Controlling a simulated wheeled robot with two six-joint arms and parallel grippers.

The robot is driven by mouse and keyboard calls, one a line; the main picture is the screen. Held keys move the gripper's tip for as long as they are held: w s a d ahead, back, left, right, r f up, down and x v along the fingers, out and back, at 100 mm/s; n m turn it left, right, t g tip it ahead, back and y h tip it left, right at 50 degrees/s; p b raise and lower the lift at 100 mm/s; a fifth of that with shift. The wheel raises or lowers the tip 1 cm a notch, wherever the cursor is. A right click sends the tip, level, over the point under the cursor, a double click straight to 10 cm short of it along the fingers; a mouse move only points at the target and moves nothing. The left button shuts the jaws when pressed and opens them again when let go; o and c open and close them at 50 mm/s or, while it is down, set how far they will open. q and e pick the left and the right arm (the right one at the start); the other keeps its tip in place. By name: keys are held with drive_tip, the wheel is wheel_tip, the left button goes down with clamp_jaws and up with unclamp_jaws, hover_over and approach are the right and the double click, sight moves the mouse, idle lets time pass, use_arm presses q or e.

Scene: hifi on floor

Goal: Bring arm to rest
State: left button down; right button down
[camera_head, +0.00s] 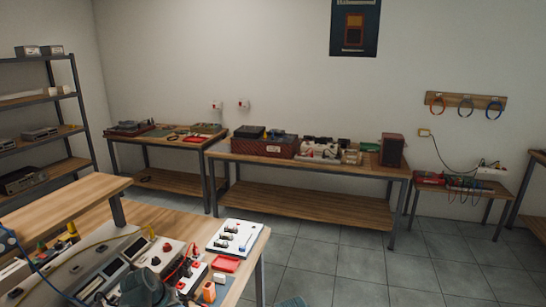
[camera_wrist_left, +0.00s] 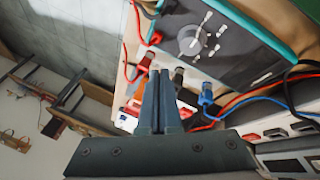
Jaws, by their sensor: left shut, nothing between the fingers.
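My left gripper (camera_wrist_left: 159,74) shows in the left wrist view. Its two dark fingers are together, with nothing between them. The fingers point at the electrical gear on the workbench, close to red and black leads and a blue plug (camera_wrist_left: 206,95). I cannot tell from this view whether they touch anything. In the head view a dark rounded shape at the bottom, over the bench, may be part of my left arm. My right gripper is in neither view.
The workbench (camera_head: 85,215) holds meters, a white board with components (camera_head: 236,237), a red tray (camera_head: 226,264) and loose leads. A teal-edged instrument (camera_wrist_left: 200,40) is near the left fingers. Tiled floor (camera_head: 340,270) is open beyond, before a long table (camera_head: 300,206) along the wall.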

use_arm(q)
drive_tip(key=s+d+f+m+g+y, duration=0.1)
drive_tip(key=s+d+m+g+y, duration=0.1)
drive_tip(key=s+d, duration=0.6)
drive_tip(key=s+d+f+m+g+y, duration=0.1)
drive_tip(key=s+d+m, duration=0.3)
drive_tip(key=s+d, duration=0.4)
drive_tip(key=d+g+y, duration=0.1)
drive_tip(key=d, duration=0.4)
drive_tip(key=shift+m+g, duration=0.3)
drive_tip(key=shift+g, duration=0.1)
